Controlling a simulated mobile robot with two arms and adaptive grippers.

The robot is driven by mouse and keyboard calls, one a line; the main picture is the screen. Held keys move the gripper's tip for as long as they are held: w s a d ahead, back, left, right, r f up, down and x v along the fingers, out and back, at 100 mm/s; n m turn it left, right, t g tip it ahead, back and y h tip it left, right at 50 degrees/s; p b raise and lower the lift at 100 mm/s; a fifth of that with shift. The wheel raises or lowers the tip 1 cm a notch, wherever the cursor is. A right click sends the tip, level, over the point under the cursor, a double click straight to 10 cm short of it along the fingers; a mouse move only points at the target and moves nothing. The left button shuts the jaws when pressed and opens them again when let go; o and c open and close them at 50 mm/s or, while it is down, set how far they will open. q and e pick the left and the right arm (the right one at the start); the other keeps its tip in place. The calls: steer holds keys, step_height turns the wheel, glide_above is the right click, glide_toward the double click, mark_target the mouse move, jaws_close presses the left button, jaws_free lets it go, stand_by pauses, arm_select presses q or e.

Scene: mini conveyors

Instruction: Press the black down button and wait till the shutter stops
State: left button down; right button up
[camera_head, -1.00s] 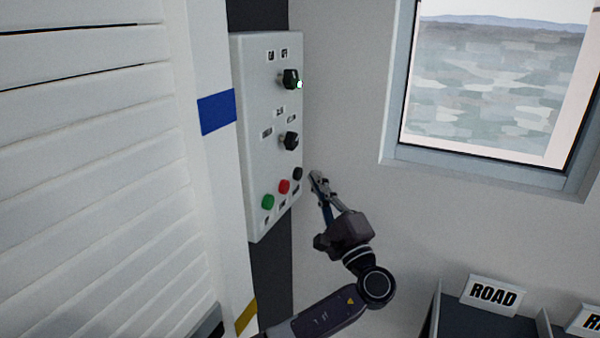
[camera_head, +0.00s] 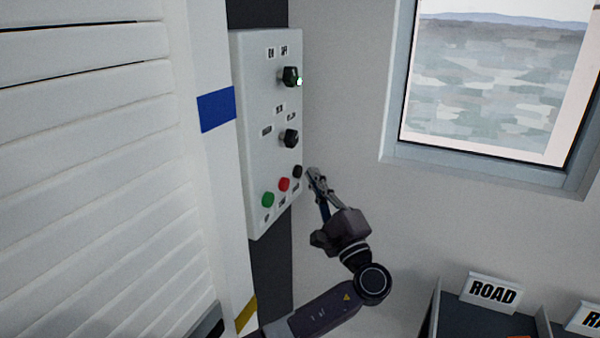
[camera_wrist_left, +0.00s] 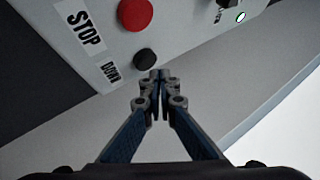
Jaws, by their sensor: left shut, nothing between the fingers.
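The black down button (camera_head: 297,172) is at the lower right of the white control panel (camera_head: 262,100). It also shows in the left wrist view (camera_wrist_left: 145,59), beside its "DOWN" label and below the red stop button (camera_wrist_left: 135,14). My left gripper (camera_head: 312,174) is shut and empty, just right of the black button. In the left wrist view the fingertips (camera_wrist_left: 159,76) are close to the button; I cannot tell whether they touch it. The white slatted shutter (camera_head: 90,180) fills the left of the head view. My right gripper is not in view.
A green button (camera_head: 268,200) and the red button (camera_head: 284,184) sit left of the black one. Two dark knobs (camera_head: 290,138) are higher on the panel. A window (camera_head: 490,80) is at the right. Bins with a "ROAD" sign (camera_head: 493,294) stand at the lower right.

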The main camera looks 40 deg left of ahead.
arm_select(q)
steer(key=shift+a, duration=0.15)
stand_by(0.5)
steer(key=shift+s+a, duration=0.1)
steer(key=shift+a, duration=0.2)
